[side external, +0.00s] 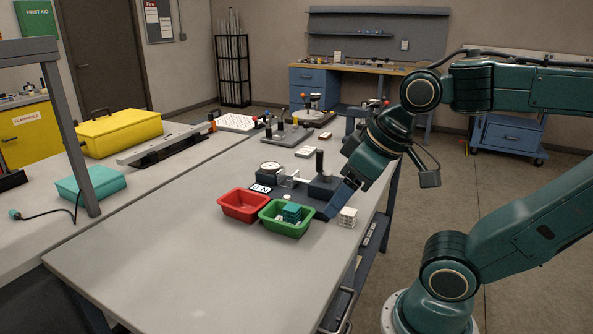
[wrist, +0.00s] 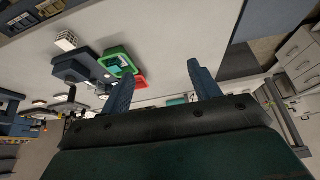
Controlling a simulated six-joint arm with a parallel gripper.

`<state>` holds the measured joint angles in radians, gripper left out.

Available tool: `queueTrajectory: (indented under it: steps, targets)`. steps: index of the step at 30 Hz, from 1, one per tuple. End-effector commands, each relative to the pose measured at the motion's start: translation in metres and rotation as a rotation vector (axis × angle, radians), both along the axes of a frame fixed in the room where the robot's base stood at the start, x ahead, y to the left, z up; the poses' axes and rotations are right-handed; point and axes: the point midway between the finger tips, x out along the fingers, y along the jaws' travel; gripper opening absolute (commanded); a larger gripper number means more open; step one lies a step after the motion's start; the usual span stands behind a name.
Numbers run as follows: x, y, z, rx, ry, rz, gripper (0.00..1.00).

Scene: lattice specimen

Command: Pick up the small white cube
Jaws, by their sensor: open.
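The small white cube (side external: 347,217), with a lattice-like surface, stands on the grey table near its right edge, just right of the green bin. In the wrist view the cube (wrist: 66,40) is at the upper left, well outside the space between my fingers. My gripper (side external: 334,203) is above the table, its blue fingers pointing down and left, up and left of the cube in the side view. In the wrist view my gripper (wrist: 160,84) has its two fingers wide apart with nothing between them. Its height above the table is hard to tell.
A green bin (side external: 287,230) holding a teal block and small white pieces sits beside a red bin (side external: 243,218). A dark measuring device with a round dial (side external: 271,168) and upright post stands behind them. The table's front left (side external: 170,260) is clear.

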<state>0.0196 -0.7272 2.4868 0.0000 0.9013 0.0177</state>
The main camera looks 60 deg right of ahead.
Motion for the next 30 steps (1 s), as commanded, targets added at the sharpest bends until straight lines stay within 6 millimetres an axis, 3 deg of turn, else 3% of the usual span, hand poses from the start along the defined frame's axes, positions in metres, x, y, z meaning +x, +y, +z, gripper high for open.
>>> queueTrajectory:
  steps: [8, 14, 22, 30]
  targets:
    - [0.026, -0.027, 0.002, 0.051, 0.072, -0.219, 0.62]
    - [0.05, -0.062, -0.002, 0.109, 0.139, -0.456, 0.62]
    - [0.075, -0.121, -0.017, 0.189, 0.221, -0.781, 0.62]
    - [0.085, -0.189, -0.043, 0.273, 0.295, -1.109, 0.62]
